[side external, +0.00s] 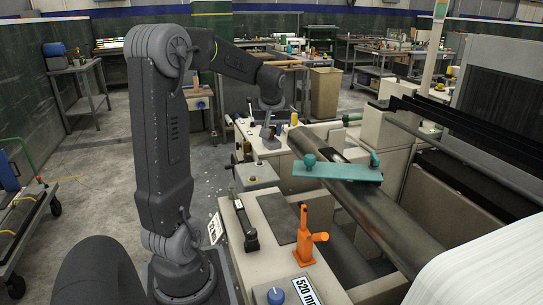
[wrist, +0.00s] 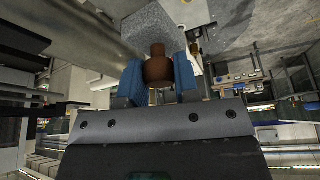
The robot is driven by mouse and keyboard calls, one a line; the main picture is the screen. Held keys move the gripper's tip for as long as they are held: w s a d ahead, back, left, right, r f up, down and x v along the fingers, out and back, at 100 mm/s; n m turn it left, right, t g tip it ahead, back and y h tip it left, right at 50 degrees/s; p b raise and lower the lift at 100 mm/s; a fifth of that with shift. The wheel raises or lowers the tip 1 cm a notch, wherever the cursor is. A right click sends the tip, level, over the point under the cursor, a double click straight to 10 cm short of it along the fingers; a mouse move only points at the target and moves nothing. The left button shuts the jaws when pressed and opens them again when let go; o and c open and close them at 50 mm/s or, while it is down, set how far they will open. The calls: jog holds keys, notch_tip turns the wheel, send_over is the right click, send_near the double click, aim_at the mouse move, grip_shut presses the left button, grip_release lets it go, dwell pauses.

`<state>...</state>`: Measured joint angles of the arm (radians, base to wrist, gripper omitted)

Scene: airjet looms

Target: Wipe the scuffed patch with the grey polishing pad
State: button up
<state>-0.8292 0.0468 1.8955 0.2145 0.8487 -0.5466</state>
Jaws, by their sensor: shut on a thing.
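My gripper (side external: 268,125) is at the far part of the beige loom, pointing down. In the wrist view my gripper (wrist: 158,80) has its blue fingers shut on the brown knob (wrist: 158,66) of the grey polishing pad (wrist: 150,28). The pad is a speckled grey block beyond the fingertips, partly hidden by the knob and fingers.
A teal bar with a round knob (side external: 338,173) lies across the roller. An orange clamp-like tool (side external: 306,238), a black-handled tool (side external: 246,225), a dark flat plate (side external: 279,206) and a blue knob (side external: 275,296) are on the near beige surface. A white fabric roll (side external: 490,265) fills the lower right.

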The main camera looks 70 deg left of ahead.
aim_at(272, 127)
notch_tip(272, 127, up, 12)
jog(key=w+d, duration=0.4)
jog(key=w, duration=0.5)
jog(key=w+d, duration=0.8)
jog(key=w, duration=0.1)
jog(key=shift+f, duration=5.95)
jog(key=shift+s+f, duration=0.35)
jog(key=shift+f, duration=0.3)
jog(key=shift+s, duration=1.55)
jog(key=shift+w, duration=2)
jog(key=shift+s+d, duration=0.25)
jog(key=shift+s, duration=1.95)
jog(key=w, duration=0.4)
jog(key=shift+w, duration=0.1)
notch_tip(272, 127, up, 8)
